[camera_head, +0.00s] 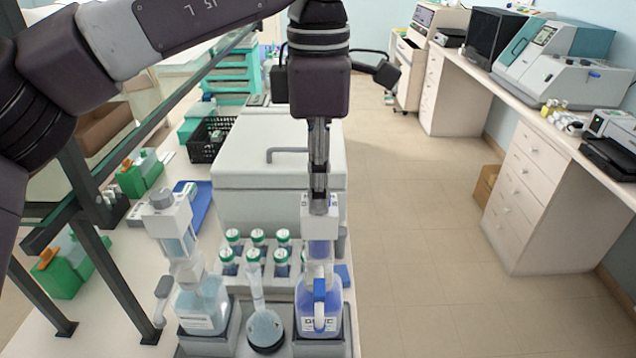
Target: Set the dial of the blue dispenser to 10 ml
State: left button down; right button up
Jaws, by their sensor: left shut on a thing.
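The blue dispenser (319,312) stands upright in a grey holder at the bottom centre. It is a bottle of blue-violet liquid with a white and blue head (320,228) on top. My left gripper (319,193) points straight down over it, shut on the top of this head, where the dial seems to be. The fingers hide part of the head, and I cannot read the dial's setting. My right gripper is out of view.
A second dispenser with pale liquid (203,305) stands to the left, with a small flask (265,328) between. Several green-capped tubes (256,237) stand in a rack behind. A large white box (262,150) stands further back. Dark frame bars (100,240) cross the left side.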

pick_arm(q)
jog(key=n+b, duration=0.1)
jog(key=n, duration=0.4)
jog(key=shift+n+b, duration=0.7)
jog(key=shift+n, duration=1.1)
jog(key=shift+r, duration=0.1)
jog(key=c, duration=1.8)
grip_release()
jog(key=shift+o, duration=0.6)
